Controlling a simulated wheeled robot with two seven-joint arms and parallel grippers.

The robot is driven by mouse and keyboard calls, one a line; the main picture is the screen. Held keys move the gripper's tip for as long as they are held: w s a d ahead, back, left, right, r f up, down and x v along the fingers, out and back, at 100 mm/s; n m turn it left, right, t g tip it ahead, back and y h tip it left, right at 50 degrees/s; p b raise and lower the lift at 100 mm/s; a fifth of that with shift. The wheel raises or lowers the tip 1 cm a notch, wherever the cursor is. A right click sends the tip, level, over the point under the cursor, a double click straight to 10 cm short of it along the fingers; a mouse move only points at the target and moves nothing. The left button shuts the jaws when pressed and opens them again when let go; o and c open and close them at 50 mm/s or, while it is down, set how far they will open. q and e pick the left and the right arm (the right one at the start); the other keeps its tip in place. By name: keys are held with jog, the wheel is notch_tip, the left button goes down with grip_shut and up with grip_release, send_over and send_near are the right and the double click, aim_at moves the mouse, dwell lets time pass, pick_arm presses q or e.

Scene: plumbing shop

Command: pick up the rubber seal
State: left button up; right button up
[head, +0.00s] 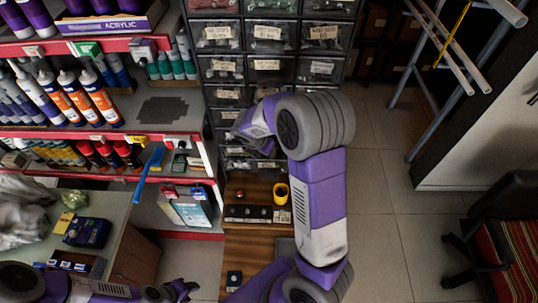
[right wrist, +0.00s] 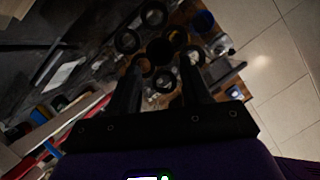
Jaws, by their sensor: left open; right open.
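Several dark rings that look like rubber seals lie among small metal fittings in the right wrist view; one ring (right wrist: 154,14) is at the top and another ring (right wrist: 127,41) is near my left-hand fingertip. A smaller dark ring (right wrist: 165,82) shows between the fingers. I cannot tell which ring is the task's seal. My right gripper (right wrist: 162,72) is open above this clutter, with nothing clearly between its fingers. In the head view my right arm hides that gripper and the rings. My left gripper (head: 182,290) is open and empty at the bottom left, far from the rings.
A dark cabinet of labelled drawers (head: 267,65) stands behind my right arm. A wooden surface (head: 258,250) holds a yellow tape roll (head: 281,193) and a dark tray (head: 248,213). Shelves of bottles (head: 100,97) fill the left. Open floor (head: 385,240) lies to the right.

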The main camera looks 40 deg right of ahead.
jog(key=x, duration=0.4)
jog(key=shift+s+r, duration=0.1)
jog(key=c, duration=0.7)
